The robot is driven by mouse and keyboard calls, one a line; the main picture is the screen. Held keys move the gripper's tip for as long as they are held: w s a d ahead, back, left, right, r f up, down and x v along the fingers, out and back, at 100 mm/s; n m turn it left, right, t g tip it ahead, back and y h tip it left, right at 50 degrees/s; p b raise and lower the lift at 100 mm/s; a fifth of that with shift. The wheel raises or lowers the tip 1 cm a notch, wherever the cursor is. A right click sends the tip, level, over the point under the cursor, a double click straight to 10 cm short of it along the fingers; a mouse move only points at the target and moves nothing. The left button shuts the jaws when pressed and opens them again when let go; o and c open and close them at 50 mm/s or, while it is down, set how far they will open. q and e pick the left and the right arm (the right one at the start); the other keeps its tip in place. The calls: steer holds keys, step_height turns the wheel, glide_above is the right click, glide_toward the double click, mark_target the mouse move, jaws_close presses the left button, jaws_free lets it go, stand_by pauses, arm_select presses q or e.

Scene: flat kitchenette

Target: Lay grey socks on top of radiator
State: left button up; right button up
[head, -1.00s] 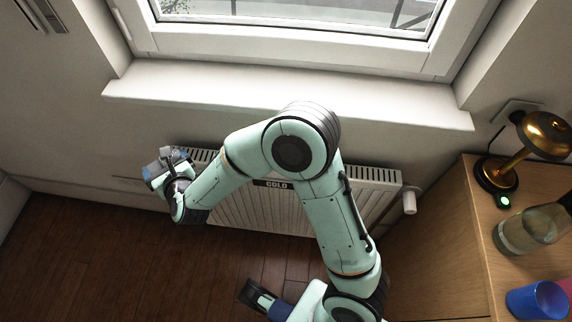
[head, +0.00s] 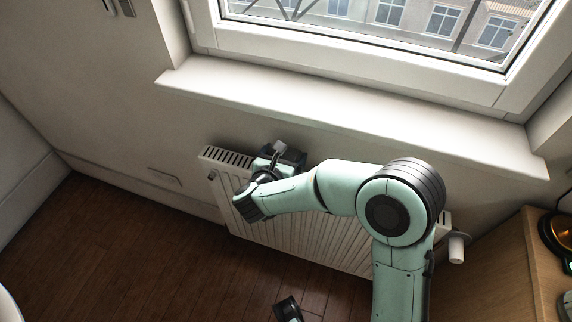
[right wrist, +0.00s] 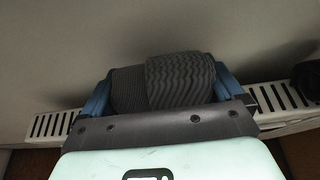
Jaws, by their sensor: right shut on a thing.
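The white radiator (head: 225,157) stands under the window sill, and its slotted top also shows in the right wrist view (right wrist: 50,124). My right gripper (head: 282,154) is over the top of the radiator, towards its left end. In the right wrist view its blue fingers (right wrist: 160,88) are shut on the grey socks (right wrist: 180,80), a ribbed dark grey bundle. I cannot tell whether the bundle touches the radiator top. Part of a dark gripper, probably my left (head: 288,308), shows at the bottom edge of the head view; its opening is unclear.
The window sill (head: 350,110) juts out above the radiator. A white valve knob (head: 457,247) is at the radiator's right end, beside a wooden cabinet (head: 510,270). A dark rounded thing (right wrist: 306,76) shows at the right in the right wrist view; I cannot tell what it is.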

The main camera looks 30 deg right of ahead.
step_height(320, 180, down, 3)
steer(key=shift+f+b, duration=0.2)
steer(key=shift+b, duration=0.15)
arm_select(q)
steer(key=shift+w+a+f, duration=0.3)
steer(key=shift+w+f, duration=0.15)
steer(key=shift+w, duration=0.15)
steer(key=shift+w+f, duration=0.1)
arm_select(e)
steer(key=shift+f, duration=0.15)
steer(key=o, duration=0.8)
steer(key=shift+c, duration=0.2)
arm_select(q)
steer(key=shift+w+a+f+t, duration=0.1)
steer(key=shift+w+a+t, duration=0.1)
steer(key=shift+t, duration=0.1)
steer(key=shift+d, duration=0.1)
arm_select(e)
steer(key=shift+r, duration=0.25)
arm_select(q)
steer(key=shift+s+d+r+g+p, duration=0.2)
steer(key=shift+s+d+r+p, duration=0.1)
steer(key=shift+s+r, duration=0.25)
steer(key=shift+s+d+r+g+p, duration=0.2)
steer(key=shift+s+d+r+p, duration=0.1)
steer(key=shift+s, duration=0.3)
arm_select(e)
steer(key=v, duration=1.2)
